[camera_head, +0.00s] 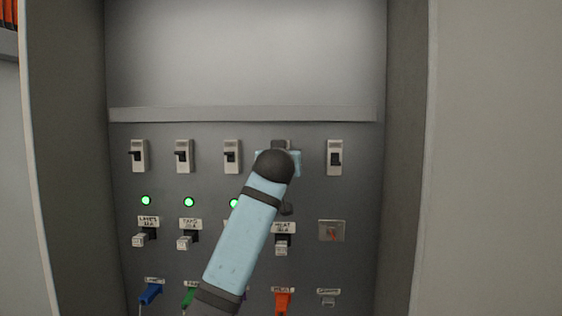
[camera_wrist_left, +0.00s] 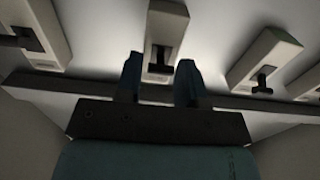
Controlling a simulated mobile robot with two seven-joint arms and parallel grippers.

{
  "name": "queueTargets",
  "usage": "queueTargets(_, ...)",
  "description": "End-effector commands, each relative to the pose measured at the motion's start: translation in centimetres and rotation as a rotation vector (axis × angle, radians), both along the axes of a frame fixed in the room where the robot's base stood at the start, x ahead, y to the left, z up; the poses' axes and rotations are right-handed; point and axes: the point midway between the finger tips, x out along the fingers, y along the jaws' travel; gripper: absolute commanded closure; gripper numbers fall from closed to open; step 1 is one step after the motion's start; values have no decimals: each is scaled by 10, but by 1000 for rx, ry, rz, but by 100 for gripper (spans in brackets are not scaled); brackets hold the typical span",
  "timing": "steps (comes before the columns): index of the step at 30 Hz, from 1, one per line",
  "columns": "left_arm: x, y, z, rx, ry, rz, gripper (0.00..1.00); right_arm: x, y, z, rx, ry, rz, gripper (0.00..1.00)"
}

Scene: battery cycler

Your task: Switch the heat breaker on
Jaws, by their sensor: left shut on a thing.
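The heat breaker (camera_head: 281,144) is the fourth switch from the left in the top row, above the label reading HEAT (camera_head: 283,227). My left arm hides most of it in the head view. My left gripper (camera_head: 279,160) is at this breaker, with one blue finger on each side. The lever's position is hard to tell. The heat column's round indicator (camera_head: 286,208) looks dark. My right gripper is out of view.
Other breakers stand close on both sides, including one to the left (camera_head: 232,156) and one to the right (camera_head: 335,157). Green lights (camera_head: 146,200) glow in the columns to the left. Side walls (camera_head: 407,150) enclose the panel; a ledge (camera_head: 240,114) runs above the breakers.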

Motion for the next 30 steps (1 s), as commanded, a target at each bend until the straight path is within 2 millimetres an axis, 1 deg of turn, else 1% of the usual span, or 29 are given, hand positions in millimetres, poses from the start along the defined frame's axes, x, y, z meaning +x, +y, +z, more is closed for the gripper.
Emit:
queueTargets(6,0,-1,6,-2,125,-2,88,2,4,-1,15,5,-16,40)
queueTargets(12,1,0,7,0,192,0,88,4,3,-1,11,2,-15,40)
queueTargets(28,1,0,9,-1,214,1,88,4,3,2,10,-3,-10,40)
queueTargets(29,1,0,9,-1,214,1,58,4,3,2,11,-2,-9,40)
queueTargets(30,1,0,9,-1,214,1,48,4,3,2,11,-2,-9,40)
